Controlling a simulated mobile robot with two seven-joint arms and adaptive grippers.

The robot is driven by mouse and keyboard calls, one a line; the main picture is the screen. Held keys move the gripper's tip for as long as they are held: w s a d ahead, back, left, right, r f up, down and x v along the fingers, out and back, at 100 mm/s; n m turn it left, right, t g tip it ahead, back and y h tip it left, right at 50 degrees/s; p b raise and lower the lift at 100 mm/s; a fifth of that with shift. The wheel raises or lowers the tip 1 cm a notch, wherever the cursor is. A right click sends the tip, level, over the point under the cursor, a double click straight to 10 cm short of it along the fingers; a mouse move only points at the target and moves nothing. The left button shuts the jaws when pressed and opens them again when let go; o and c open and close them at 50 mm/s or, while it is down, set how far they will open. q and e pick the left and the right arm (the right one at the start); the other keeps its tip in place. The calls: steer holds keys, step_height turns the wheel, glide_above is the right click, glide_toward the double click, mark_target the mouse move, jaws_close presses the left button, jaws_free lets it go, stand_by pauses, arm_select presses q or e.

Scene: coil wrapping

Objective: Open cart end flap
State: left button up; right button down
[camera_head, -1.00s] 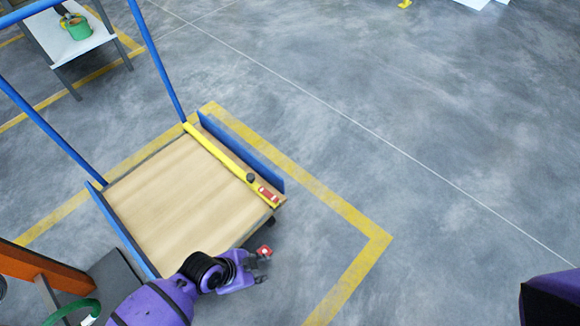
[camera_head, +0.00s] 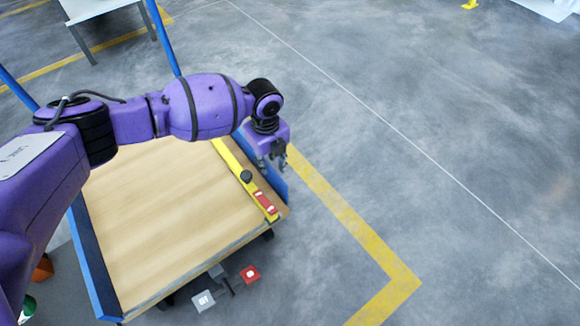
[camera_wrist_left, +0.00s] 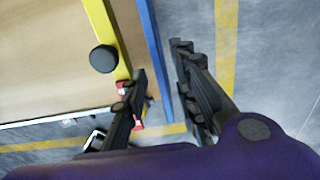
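The cart has a bare wooden deck (camera_head: 160,210) with blue panels on two opposite sides. The right blue panel (camera_head: 277,185) is upright along the deck edge. Beside it lies a yellow bar (camera_head: 228,158) with a black knob (camera_head: 246,176) and a red-and-white part (camera_head: 265,202). My left gripper (camera_head: 272,166) points down over the right panel. In the left wrist view its fingers (camera_wrist_left: 160,62) are apart, with the blue panel (camera_wrist_left: 150,40) lying between them in the picture. Whether they touch it, I cannot tell. My right gripper is not in view.
A red pedal (camera_head: 250,274) and a grey pedal (camera_head: 203,300) stick out at the cart's near end. Blue posts rise at the far end, partly behind my left arm. A white table (camera_head: 95,8) stands at the far left. Floor to the right is clear.

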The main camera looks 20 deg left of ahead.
mark_target(271, 177)
arm_select(q)
step_height(271, 177, down, 6)
steer(key=b, duration=0.2)
steer(key=shift+s+f+b, duration=0.1)
steer(key=shift+f+b, duration=0.15)
steer(key=shift+b, duration=0.1)
steer(key=shift+f, duration=0.5)
jaws_close()
